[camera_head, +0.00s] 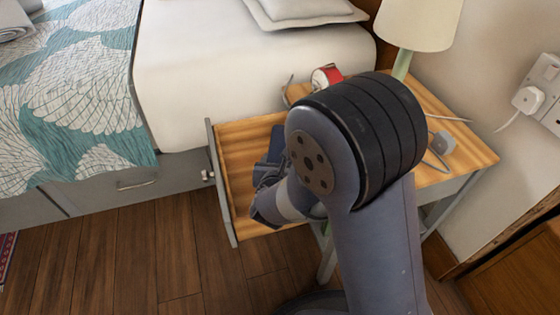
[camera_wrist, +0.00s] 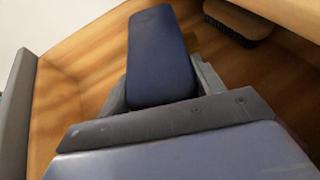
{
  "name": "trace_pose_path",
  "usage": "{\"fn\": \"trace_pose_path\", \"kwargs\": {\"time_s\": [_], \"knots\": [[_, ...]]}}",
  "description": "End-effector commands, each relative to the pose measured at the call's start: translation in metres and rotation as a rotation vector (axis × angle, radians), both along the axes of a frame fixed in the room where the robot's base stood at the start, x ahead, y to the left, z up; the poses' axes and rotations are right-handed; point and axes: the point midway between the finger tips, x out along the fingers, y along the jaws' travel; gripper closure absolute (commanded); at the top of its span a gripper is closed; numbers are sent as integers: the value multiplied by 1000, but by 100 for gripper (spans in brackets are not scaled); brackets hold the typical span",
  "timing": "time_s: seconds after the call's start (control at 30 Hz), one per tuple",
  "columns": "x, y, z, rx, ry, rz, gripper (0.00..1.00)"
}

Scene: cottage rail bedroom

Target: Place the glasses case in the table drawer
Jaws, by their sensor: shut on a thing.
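A dark blue, long glasses case (camera_wrist: 160,60) is held between the fingers of my gripper (camera_wrist: 163,88) in the wrist view. The head view shows the case (camera_head: 277,140) partly, as a dark blue strip at my gripper (camera_head: 270,168). The table drawer (camera_head: 223,190) is pulled open, and its wooden floor shows in both views. My gripper and the case are over or inside the drawer. I cannot tell whether the case touches the drawer floor. My arm hides the right part of the drawer.
A brown rounded item (camera_wrist: 238,22) lies at the drawer's far side in the wrist view. The bedside table (camera_head: 460,150) carries a lamp (camera_head: 418,25) and a red and white item (camera_head: 327,77). The bed (camera_head: 235,70) stands close behind the drawer. Wooden floor (camera_head: 140,250) is clear at the left.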

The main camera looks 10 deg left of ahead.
Motion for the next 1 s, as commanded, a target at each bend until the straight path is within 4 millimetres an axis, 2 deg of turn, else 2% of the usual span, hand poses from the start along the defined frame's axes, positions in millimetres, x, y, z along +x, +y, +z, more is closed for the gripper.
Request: {"fn": "trace_pose_path", "kwargs": {"time_s": [0.3, 0.33, 0.5, 0.6, 0.83, 1.0], "knots": [[0, 0, -5, 0, -1, 0, 94], [0, 0, -5, 0, 0, 0, 35], [0, 0, -5, 0, 0, 0, 21], [0, 0, -5, 0, 0, 0, 15], [0, 0, -5, 0, 0, 0, 15], [0, 0, 5, -1, 0, 0, 15]]}}
